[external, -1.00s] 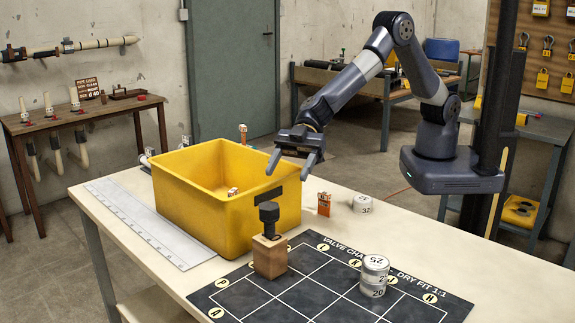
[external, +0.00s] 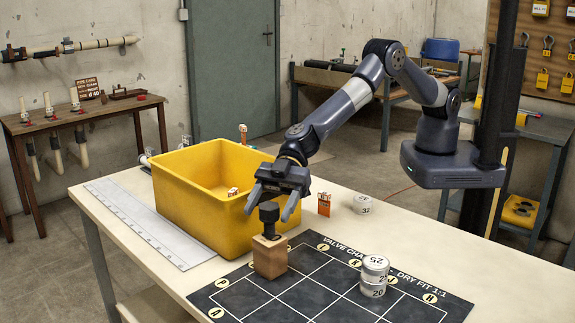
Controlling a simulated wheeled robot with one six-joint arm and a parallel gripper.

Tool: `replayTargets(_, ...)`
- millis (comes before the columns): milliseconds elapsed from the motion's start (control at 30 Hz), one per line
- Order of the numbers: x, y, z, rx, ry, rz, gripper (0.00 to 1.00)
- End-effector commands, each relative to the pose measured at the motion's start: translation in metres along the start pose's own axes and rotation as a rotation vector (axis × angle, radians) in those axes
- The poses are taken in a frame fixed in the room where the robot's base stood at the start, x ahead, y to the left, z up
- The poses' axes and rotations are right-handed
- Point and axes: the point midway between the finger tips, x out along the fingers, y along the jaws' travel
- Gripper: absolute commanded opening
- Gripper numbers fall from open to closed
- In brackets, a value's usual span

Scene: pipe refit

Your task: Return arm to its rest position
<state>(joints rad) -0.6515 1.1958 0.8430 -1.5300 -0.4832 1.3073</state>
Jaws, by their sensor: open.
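My gripper (external: 268,205) is open and empty, its two fingers pointing down toward the front left. It hangs in front of the right end of the yellow bin (external: 200,207). Its fingertips are near the top of a black fitting (external: 268,214) that stands upright on a wooden block (external: 270,257). In this view I cannot tell whether the fingers are around the fitting or just behind it. My arm (external: 345,103) reaches out and down from its mount at the right, with its elbow raised.
The dark grid mat (external: 330,285) holds the block and stacked white cylinders (external: 374,276). A ruler (external: 140,225) lies left of the bin. Air above the table's right side is clear.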

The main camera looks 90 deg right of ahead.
Motion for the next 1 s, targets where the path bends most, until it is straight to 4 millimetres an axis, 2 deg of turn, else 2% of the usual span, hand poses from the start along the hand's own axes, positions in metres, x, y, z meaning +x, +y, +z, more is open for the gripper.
replayTargets(167,0.007,0.0,0.004,0.0,-0.001,0.0,0.62)
replayTargets(633,0.002,0.0,0.0,0.0,0.0,0.0,0.62)
replayTargets(767,-0.006,0.0,0.0,0.002,0.0,0.001,0.62)
replayTargets(1000,-0.037,0.001,0.001,0.001,0.0,0.001,0.62)
